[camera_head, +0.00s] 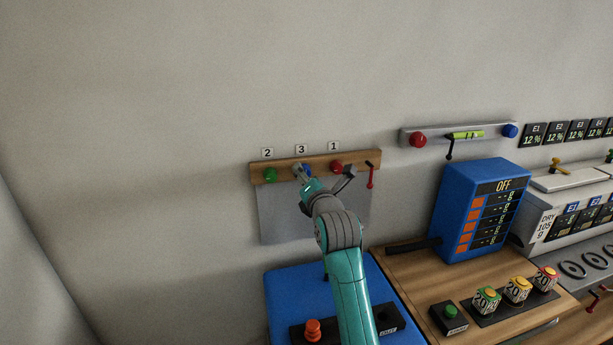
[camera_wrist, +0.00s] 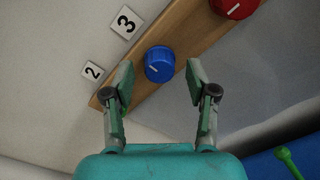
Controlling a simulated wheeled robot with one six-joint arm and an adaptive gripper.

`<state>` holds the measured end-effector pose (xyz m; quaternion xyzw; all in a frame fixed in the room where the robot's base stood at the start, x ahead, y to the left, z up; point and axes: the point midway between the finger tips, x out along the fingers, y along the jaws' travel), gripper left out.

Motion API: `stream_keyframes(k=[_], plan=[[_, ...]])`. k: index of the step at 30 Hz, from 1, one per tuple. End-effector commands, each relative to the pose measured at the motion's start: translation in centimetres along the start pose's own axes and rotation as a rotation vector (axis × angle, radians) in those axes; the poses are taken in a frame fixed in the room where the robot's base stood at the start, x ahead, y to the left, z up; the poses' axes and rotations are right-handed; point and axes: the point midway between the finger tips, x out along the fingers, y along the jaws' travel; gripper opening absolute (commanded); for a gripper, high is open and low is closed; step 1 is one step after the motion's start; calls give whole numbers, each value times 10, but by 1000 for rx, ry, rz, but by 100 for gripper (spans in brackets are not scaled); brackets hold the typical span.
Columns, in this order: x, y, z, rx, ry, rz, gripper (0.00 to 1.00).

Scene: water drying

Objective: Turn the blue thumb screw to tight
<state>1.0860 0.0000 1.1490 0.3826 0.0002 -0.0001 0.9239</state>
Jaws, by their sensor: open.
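The blue thumb screw (camera_wrist: 160,64) is a ribbed round knob with a white line on its face, on a wooden rail (camera_wrist: 190,30) under the number 3 label (camera_wrist: 126,22). In the wrist view it sits between the two fingers of my gripper (camera_wrist: 158,82), which is open, with a gap on both sides. In the head view my gripper (camera_head: 306,177) is at the middle of the rail (camera_head: 318,166) and hides most of the blue screw (camera_head: 307,168). Whether the fingertips reach around the screw's depth I cannot tell.
A green knob (camera_head: 269,175) is left of the blue one and a red knob (camera_head: 336,167) right. A small red lever (camera_head: 370,175) hangs at the rail's right end. A grey plate (camera_head: 280,220) hangs below. A blue box (camera_head: 484,212) stands right.

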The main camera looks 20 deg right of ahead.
Motion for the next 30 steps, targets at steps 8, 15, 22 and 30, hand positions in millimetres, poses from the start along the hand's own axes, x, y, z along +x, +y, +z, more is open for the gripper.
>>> stream_keyframes(k=[8, 15, 22, 30], plan=[[9, 0, 0, 0, 0, 0, 57], [8, 0, 0, 0, 0, 0, 35], [8, 0, 0, 0, 0, 0, 0], [8, 0, 0, 39, 0, 0, 0]])
